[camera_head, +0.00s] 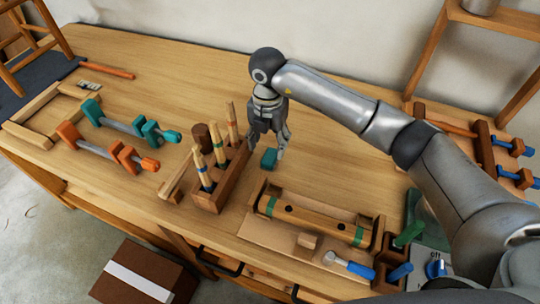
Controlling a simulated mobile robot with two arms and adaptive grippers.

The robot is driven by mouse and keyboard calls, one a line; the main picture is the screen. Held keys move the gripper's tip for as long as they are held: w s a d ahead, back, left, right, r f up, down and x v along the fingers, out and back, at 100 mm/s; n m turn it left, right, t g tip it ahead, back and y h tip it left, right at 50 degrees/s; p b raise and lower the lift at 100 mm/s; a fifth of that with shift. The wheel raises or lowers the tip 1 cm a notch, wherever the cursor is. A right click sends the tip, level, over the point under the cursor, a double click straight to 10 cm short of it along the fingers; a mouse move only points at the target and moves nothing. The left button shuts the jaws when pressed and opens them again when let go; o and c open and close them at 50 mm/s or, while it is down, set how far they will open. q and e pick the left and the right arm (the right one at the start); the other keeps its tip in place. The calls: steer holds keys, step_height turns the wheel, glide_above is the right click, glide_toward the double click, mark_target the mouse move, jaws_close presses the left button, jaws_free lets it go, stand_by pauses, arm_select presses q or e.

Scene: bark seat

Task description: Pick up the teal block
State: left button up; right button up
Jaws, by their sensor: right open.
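The small teal block (268,158) lies on the wooden workbench (190,88), near its middle. My right gripper (267,145) points down close above and beside the block, with its fingers apart. One finger comes down along the block's right side; whether it touches the block I cannot tell. Nothing shows between the fingers clearly. My left gripper does not show.
A wooden rack with upright chisels (217,180) stands just left of the block. A wooden vise-like fixture (312,217) lies in front. Orange and teal clamps (125,122) lie at left. A hammer (348,265) is near the front edge. The bench's back is clear.

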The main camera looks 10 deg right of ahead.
mark_target(270, 155)
steer(key=f, duration=0.1)
steer(key=f+p, duration=0.1)
steer(key=f, duration=0.2)
steer(key=shift+s+d+f+p, duration=0.15)
steer(key=shift+s+d+p, duration=0.1)
steer(key=shift+p, duration=0.15)
steer(key=shift+f, duration=0.3)
steer(key=shift+w+f, duration=0.1)
steer(key=shift+f, duration=0.05)
steer(key=shift+c, duration=1.2)
steer(key=c, duration=0.9)
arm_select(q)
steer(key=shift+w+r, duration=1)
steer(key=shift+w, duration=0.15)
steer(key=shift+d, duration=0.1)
